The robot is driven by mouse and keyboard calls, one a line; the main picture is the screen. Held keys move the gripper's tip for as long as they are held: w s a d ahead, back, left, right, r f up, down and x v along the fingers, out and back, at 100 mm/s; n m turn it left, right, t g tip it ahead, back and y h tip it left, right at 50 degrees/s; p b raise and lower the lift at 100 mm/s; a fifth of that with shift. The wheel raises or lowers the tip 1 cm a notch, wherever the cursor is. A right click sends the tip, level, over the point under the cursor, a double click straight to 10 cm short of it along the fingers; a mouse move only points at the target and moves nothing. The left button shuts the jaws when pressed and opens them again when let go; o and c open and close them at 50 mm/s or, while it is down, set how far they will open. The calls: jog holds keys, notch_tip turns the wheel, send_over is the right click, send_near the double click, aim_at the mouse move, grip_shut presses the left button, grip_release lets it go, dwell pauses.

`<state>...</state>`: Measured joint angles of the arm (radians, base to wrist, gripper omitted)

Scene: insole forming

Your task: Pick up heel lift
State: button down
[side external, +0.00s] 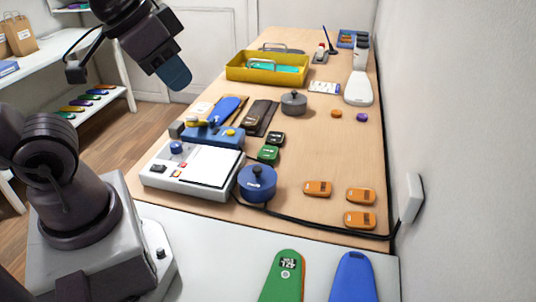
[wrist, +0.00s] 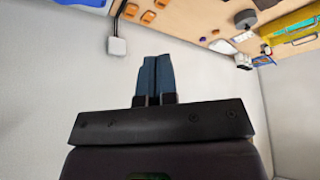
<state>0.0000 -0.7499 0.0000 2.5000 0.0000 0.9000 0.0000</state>
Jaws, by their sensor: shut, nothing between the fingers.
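My gripper (side external: 175,76) is raised in the air left of the workbench in the side view, its blue fingers pointing down and right. In the wrist view its two fingers (wrist: 155,75) are together, with nothing between them. No piece is plainly marked as the heel lift. Three small orange pieces with dark marks, one of them the left piece (side external: 317,188), lie flat on the near right of the bench, well apart from my gripper. Orange pieces (wrist: 147,17) also show at the top of the wrist view.
A white heater-like unit (side external: 160,177), a blue round pot (side external: 257,184) and a black cable lie near the front edge. A yellow tray (side external: 240,72) stands farther back. Green (side external: 283,275) and blue (side external: 352,278) insoles lie in front. The wall closes off the right side.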

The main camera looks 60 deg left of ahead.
jog(key=shift+c, duration=1.3)
grip_release()
jog(key=n+g+y, duration=0.1)
jog(key=n+g, duration=0.3)
jog(key=n, duration=0.5)
send_near(268, 151)
jog(key=f, duration=0.3)
jog(key=shift+w+d, duration=0.15)
jog(key=shift+w, duration=0.1)
jog(key=shift+w+a+f, duration=0.1)
jog(key=shift+a+f, duration=0.05)
jog(key=shift+f, duration=0.85)
jog(key=shift+w+a+f, duration=0.15)
jog(key=shift+f, duration=0.85)
jog(key=shift+w+a+f, duration=0.1)
jog(key=shift+a+f, duration=0.1)
jog(key=shift+f, duration=0.85)
